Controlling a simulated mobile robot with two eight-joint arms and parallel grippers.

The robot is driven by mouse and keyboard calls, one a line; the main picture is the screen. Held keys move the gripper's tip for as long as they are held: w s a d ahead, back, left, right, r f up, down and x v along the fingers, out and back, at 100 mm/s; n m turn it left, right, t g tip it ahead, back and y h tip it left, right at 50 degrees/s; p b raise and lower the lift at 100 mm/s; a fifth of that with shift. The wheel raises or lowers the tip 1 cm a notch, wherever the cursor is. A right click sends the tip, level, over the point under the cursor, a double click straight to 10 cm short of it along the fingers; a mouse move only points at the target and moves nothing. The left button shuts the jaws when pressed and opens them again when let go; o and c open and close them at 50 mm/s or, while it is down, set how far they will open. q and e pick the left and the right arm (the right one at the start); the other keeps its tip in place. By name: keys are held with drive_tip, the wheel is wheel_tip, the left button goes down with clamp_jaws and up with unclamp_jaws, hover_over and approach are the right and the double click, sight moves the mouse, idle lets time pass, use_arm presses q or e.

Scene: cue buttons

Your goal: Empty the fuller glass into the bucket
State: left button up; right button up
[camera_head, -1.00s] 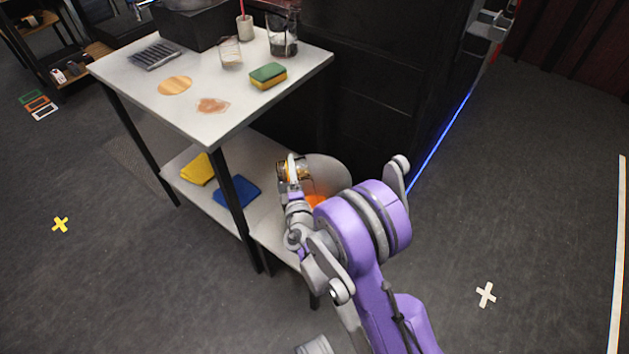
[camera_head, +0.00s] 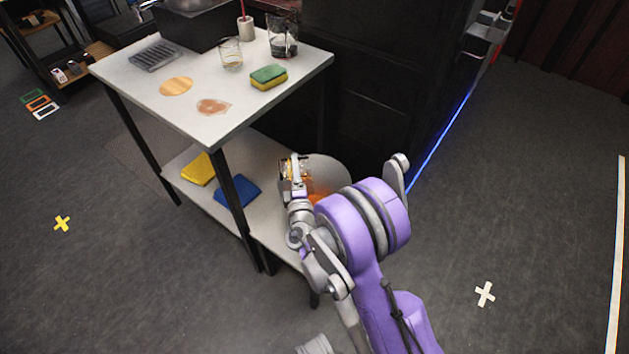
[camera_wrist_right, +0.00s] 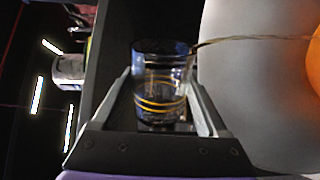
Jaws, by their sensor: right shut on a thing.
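My right gripper (camera_head: 292,170) is shut on a clear glass with yellow bands; the glass (camera_wrist_right: 160,92) also shows between the fingers in the right wrist view. The glass is tipped over beside and above the pale grey bucket (camera_head: 335,172). A thin stream (camera_wrist_right: 245,38) runs from the glass's rim toward the bucket (camera_wrist_right: 235,110). Orange shows inside the bucket. Little liquid can be made out in the glass. Another clear glass (camera_head: 230,53) stands upright on the table and looks nearly empty. My left gripper is not in view.
The white table (camera_head: 140,88) carries a green and yellow sponge (camera_head: 269,77), a larger glass vessel (camera_head: 283,38) with dark contents, a cup with a red stick (camera_head: 245,28), a wooden disc (camera_head: 176,87) and a brown stain. Yellow and blue cloths lie on its lower shelf.

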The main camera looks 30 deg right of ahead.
drive_tip(key=shift+d+r+m, duration=0.15)
drive_tip(key=shift+r+m, duration=0.1)
drive_tip(key=shift+m, duration=0.15)
drive_tip(key=shift+s+d+f+m, duration=0.15)
drive_tip(key=shift+d+f+m, duration=0.15)
drive_tip(key=shift+f+m, duration=0.45)
drive_tip(key=shift+a+r+n, duration=0.2)
drive_tip(key=shift+r+n, duration=0.05)
drive_tip(key=shift+r, duration=0.2)
drive_tip(key=n, duration=0.2)
drive_tip(key=a+n+b, duration=0.1)
drive_tip(key=shift+w+f, duration=0.25)
drive_tip(key=shift+f, duration=0.15)
drive_tip(key=shift+r+n, duration=0.1)
drive_tip(key=shift+n, duration=0.2)
